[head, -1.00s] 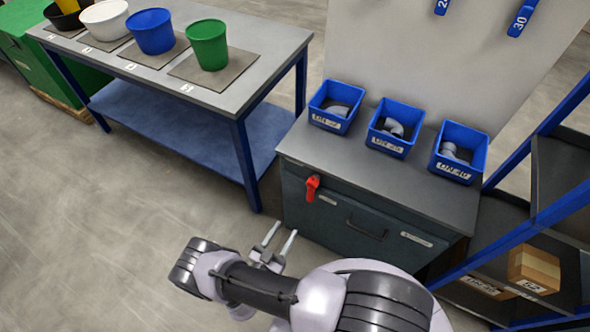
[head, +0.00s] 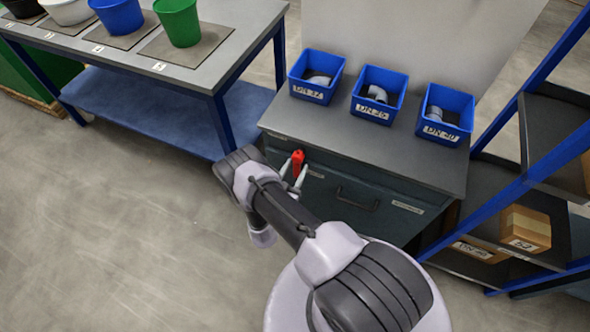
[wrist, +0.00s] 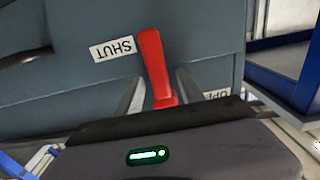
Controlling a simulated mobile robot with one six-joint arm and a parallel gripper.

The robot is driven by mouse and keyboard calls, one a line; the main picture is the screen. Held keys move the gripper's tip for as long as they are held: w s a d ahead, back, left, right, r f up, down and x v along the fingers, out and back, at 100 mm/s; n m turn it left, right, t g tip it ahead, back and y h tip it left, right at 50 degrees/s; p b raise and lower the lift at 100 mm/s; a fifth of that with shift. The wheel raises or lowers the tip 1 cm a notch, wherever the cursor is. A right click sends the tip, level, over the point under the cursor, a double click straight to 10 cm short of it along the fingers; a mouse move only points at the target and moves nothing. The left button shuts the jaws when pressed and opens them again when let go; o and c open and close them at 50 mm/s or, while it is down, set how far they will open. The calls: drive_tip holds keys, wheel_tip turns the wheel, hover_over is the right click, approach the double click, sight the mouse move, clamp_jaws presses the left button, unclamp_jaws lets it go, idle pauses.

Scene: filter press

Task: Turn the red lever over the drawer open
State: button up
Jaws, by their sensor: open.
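The red lever (head: 298,163) is on the grey cabinet's front, near its upper left corner. In the wrist view the red lever (wrist: 154,66) stands nearly upright, leaning slightly left. My gripper (head: 299,170) is at the lever, its jaws open. In the wrist view my gripper (wrist: 160,90) has one finger on each side of the lever; I cannot tell whether either touches it. An upside-down SHUT label (wrist: 113,49) is left of the lever. An OPEN label (wrist: 217,94) at right is partly hidden. The drawer front (head: 345,190) has a dark handle (head: 357,199).
Three blue bins (head: 379,95) stand on the cabinet top (head: 385,150). A workbench (head: 225,40) with several buckets is at the upper left. A blue-framed shelf (head: 500,205) with boxes is close on the right. The floor (head: 120,230) at left is clear.

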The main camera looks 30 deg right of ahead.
clamp_jaws()
idle(1.4)
